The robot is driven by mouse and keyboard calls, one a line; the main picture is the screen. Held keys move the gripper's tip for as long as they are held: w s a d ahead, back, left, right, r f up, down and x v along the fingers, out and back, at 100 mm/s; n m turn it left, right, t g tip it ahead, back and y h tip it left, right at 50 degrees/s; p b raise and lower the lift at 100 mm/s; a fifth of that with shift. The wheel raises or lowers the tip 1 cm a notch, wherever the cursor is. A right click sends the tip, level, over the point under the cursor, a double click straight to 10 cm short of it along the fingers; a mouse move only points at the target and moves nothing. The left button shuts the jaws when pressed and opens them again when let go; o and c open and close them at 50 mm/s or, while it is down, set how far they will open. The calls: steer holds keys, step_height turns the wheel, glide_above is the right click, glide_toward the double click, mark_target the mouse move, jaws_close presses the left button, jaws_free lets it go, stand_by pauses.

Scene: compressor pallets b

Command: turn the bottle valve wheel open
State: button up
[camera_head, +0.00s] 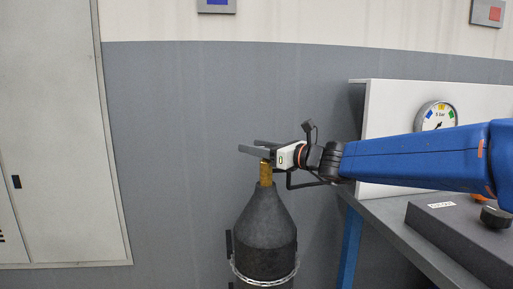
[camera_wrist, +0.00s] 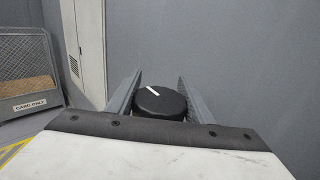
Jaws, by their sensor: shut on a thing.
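The gas bottle (camera_head: 264,222) is dark grey with a tapered shoulder, and it stands upright with a chain around its body. Its brass valve (camera_head: 265,174) rises from the neck. The black round valve wheel (camera_wrist: 160,104) with a white mark shows between the fingers in the wrist view. The white mark points to the upper left there. My gripper (camera_head: 262,148) is above the brass valve, with its fingers on either side of the wheel, shut on it. In the head view the wheel is hidden behind the fingers.
A grey bench (camera_head: 395,235) with a white back panel (camera_head: 385,120) and a round gauge (camera_head: 436,116) stands at the right. A dark box with a knob (camera_head: 465,235) is on it. A pale cabinet (camera_head: 55,130) is at the left. The wall behind the bottle is bare.

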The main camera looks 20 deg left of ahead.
steer(key=shift+s+d+n+g+h, duration=0.15)
steer(key=shift+s+n+g, duration=0.25)
steer(key=shift+n+g, duration=1.2)
steer(key=shift+s+a+n+g+h, duration=0.1)
steer(key=shift+s+n+g, duration=0.6)
steer(key=shift+g, duration=1.65)
steer(key=shift+s+d+n+g+h, duration=0.1)
steer(key=shift+n+g+h, duration=0.05)
steer(key=shift+n+g, duration=1.6)
steer(key=shift+g, duration=0.5)
steer(key=o, duration=1)
steer(key=shift+o, duration=0.2)
steer(key=v, duration=1.7)
steer(key=shift+d+r, duration=0.15)
steer(key=shift+d, duration=0.05)
